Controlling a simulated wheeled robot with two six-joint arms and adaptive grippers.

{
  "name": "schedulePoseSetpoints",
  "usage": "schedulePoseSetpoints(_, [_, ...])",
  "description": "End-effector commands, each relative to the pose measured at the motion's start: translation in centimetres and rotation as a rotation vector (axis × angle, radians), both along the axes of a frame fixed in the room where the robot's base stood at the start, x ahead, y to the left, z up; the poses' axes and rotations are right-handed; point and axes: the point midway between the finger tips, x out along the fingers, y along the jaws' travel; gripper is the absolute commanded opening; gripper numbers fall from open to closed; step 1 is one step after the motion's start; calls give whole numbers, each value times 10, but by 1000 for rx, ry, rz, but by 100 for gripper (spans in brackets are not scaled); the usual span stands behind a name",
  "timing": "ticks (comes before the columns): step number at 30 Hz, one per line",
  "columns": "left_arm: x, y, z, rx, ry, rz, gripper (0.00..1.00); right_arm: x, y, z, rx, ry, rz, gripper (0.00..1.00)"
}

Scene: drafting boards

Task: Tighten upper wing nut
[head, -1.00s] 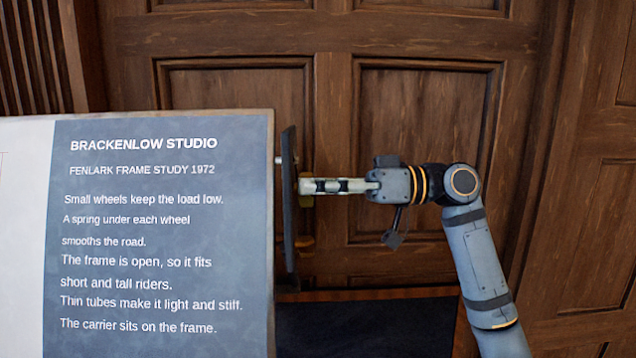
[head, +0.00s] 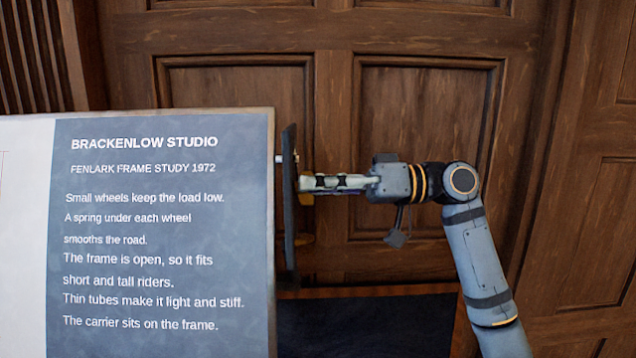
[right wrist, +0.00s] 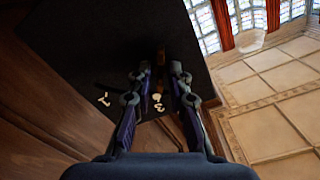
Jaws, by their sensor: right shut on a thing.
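In the right wrist view, the fingers of my right gripper (right wrist: 161,68) reach toward the dark plate (right wrist: 90,45), with brass between and beyond the tips. My left gripper is not in view.
The drafting board (head: 160,240) with its printed sheet fills the left. Wooden panelled doors (head: 420,100) stand behind. Open air lies to the right of the plate, around my arm.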

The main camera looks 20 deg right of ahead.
Motion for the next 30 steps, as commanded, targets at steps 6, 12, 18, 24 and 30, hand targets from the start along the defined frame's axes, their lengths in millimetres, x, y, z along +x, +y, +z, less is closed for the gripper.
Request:
schedulePoseSetpoints(6, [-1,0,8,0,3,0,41,1,0,2,57,194,-1,0])
schedulePoseSetpoints(12, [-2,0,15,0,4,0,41,2,-1,1,110,378,-1,0])
schedulePoseSetpoints(18, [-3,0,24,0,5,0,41,2,-1,1,161,557,-1,0])
schedulePoseSetpoints(24, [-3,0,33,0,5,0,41,3,-1,0,207,716,-1,0])
schedulePoseSetpoints(30, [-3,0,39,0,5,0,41,3,-1,-1,241,836,-1,0])
